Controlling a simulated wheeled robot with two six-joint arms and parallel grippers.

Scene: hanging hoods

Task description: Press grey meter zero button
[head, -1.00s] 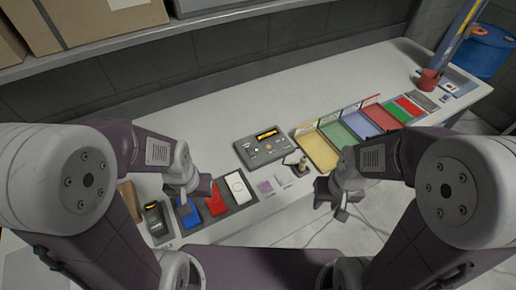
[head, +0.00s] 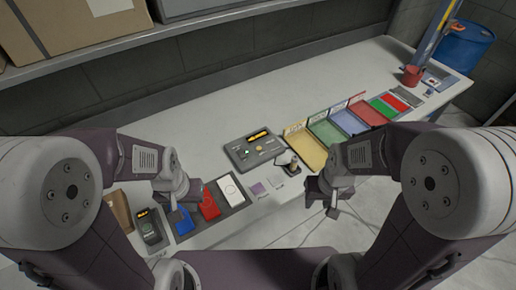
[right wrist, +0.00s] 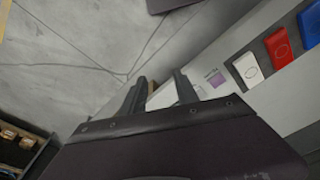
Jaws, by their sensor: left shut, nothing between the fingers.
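A grey meter box (head: 240,156) with a yellow display (head: 258,135) and several small buttons lies on the bench in the middle of the head view. A dark handheld meter (head: 150,232) with a small yellow display lies at the near left end. The lettering on both is too small to read. My left gripper (head: 179,205) is shut and empty, near the blue pad and left of the grey box. My right gripper (head: 333,205) is empty, right of the grey box by the bench's front edge. In the right wrist view its fingers (right wrist: 158,92) stand apart.
Blue (head: 179,220), red (head: 209,207) and white (head: 231,190) pads lie on a dark mat near the left gripper. A small upright object (head: 292,165) stands beside the grey box. Coloured trays (head: 330,131) and a red cup (head: 412,75) are further right. The bench behind is clear.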

